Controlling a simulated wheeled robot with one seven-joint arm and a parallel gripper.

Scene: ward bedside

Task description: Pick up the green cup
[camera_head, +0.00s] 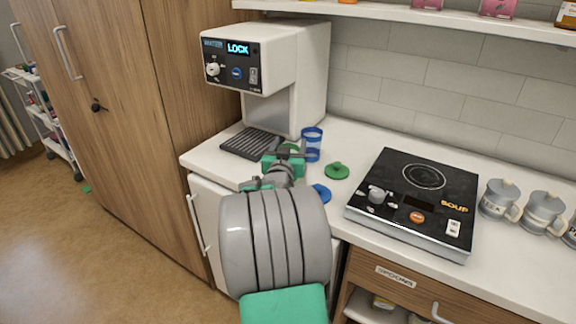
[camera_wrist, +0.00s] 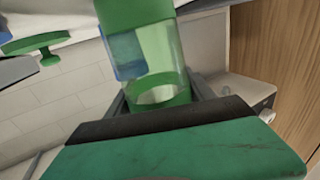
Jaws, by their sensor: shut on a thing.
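The green cup (camera_wrist: 160,50) is clear with green bands at both ends and fills the upper middle of the wrist view. My gripper (camera_wrist: 158,92) is shut on it, one finger on each side of its body. In the head view my gripper (camera_head: 284,164) is over the counter, in front of the coffee-type machine. There only a bit of green (camera_head: 291,148) shows behind my gripper; the rest of the cup is hidden. I cannot tell whether the cup touches the counter.
A blue cup (camera_head: 312,146) stands close to the right of my gripper. A green lid (camera_head: 337,171) and a blue lid (camera_head: 321,193) lie nearby. The dispenser (camera_head: 285,60) with a drip tray (camera_head: 252,144) is behind. A hotplate (camera_head: 415,200) and grey mugs (camera_head: 499,199) are right.

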